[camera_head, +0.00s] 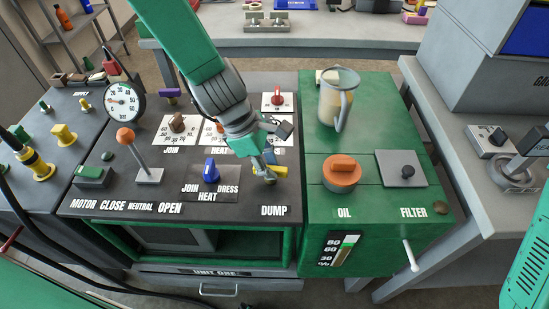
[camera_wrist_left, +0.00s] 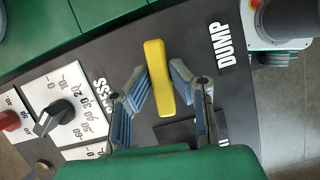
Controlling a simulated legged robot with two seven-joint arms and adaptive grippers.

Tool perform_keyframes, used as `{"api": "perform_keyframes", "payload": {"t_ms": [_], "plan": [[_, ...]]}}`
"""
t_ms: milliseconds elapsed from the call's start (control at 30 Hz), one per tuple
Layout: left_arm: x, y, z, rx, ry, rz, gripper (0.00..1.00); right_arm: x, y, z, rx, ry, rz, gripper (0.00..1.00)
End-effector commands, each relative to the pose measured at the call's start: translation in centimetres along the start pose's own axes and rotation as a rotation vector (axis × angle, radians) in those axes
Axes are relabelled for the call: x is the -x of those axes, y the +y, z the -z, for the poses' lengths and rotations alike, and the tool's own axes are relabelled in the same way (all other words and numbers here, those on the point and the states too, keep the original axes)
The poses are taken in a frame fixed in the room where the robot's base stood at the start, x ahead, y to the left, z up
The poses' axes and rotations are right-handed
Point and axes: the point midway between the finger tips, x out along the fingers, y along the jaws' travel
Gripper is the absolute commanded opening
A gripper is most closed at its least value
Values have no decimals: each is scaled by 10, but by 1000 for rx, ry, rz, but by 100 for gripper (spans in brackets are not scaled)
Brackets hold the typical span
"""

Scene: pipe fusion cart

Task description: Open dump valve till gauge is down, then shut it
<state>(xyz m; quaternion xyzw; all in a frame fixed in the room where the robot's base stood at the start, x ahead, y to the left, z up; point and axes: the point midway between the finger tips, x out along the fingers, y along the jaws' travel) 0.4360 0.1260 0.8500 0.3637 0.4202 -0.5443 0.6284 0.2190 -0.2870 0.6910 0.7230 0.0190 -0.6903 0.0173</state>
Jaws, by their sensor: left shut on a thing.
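The dump valve's yellow handle (camera_head: 277,171) sits on the dark console top, above the DUMP label (camera_head: 273,211). My left gripper (camera_head: 266,171) reaches down from above and is shut on this handle. In the left wrist view the yellow handle (camera_wrist_left: 157,75) lies between the two ribbed blue fingers (camera_wrist_left: 162,88), beside the DUMP label (camera_wrist_left: 223,42). The fingers hide part of the handle in the head view. The round white gauge (camera_head: 123,102) stands at the console's back left; its needle points left, and its exact reading is too small to tell. My right gripper is out of view.
An orange-knobbed lever (camera_head: 126,136) and a blue selector (camera_head: 210,171) stand left of the gripper. To the right, the green oil unit carries a clear jug (camera_head: 338,98), an orange cap (camera_head: 342,170) and the filter plate (camera_head: 388,170). A grey bench stands farther right.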

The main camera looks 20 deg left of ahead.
Motion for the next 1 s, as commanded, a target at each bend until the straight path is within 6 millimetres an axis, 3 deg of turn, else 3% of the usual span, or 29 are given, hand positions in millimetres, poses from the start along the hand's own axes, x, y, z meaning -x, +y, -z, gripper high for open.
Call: {"api": "perform_keyframes", "payload": {"t_ms": [100, 400, 1000], "plan": [[5, 2, 3, -80, 8, 34, 0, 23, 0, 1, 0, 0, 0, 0], [4, 4, 4, -343, 9, 140, 0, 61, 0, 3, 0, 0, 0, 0], [0, 8, 3, -870, 11, 354, 0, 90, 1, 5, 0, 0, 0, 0]]}}
